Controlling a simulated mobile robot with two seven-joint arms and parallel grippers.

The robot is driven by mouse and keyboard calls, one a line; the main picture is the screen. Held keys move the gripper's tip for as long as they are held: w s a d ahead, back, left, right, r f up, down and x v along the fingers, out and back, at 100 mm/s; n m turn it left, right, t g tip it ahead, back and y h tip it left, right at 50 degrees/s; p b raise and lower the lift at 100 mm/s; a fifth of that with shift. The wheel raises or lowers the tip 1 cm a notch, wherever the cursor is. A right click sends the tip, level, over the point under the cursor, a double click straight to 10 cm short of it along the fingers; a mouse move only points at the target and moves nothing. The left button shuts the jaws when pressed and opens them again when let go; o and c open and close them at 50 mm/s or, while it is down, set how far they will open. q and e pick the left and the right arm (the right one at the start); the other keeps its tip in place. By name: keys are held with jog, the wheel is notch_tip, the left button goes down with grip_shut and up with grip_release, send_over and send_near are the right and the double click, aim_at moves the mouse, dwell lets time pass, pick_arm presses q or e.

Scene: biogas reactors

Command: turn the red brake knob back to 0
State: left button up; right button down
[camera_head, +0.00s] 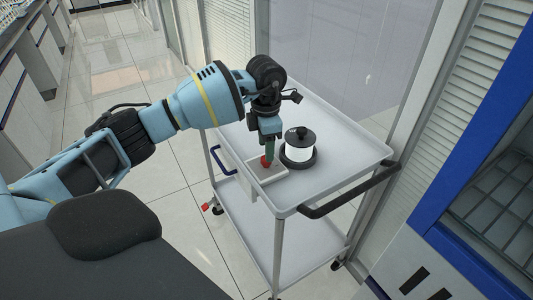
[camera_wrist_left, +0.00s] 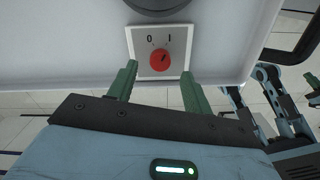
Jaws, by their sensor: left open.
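The red brake knob (camera_head: 266,162) sits on a small white panel (camera_head: 274,176) on the cart's top shelf. In the left wrist view, the round red knob (camera_wrist_left: 160,59) is at the middle of the white panel (camera_wrist_left: 142,71), marked 0 on the left and I on the right. A small dark mark on the knob seems to lie toward the I side. My left gripper (camera_head: 269,148) points down at the knob. In the left wrist view, its green fingers (camera_wrist_left: 158,82) are apart, one toward each side of the knob, with nothing between them. My right gripper does not show.
A black-and-white round device (camera_head: 299,150) stands on the cart's top shelf (camera_head: 335,138), close to the panel. The cart has a dark handle (camera_head: 350,191) and a lower shelf (camera_head: 290,240). A blue-framed cabinet (camera_head: 440,240) stands at the right. Tiled floor is open at the left.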

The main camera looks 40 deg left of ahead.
pick_arm(q)
jog(key=shift+f, duration=1.75)
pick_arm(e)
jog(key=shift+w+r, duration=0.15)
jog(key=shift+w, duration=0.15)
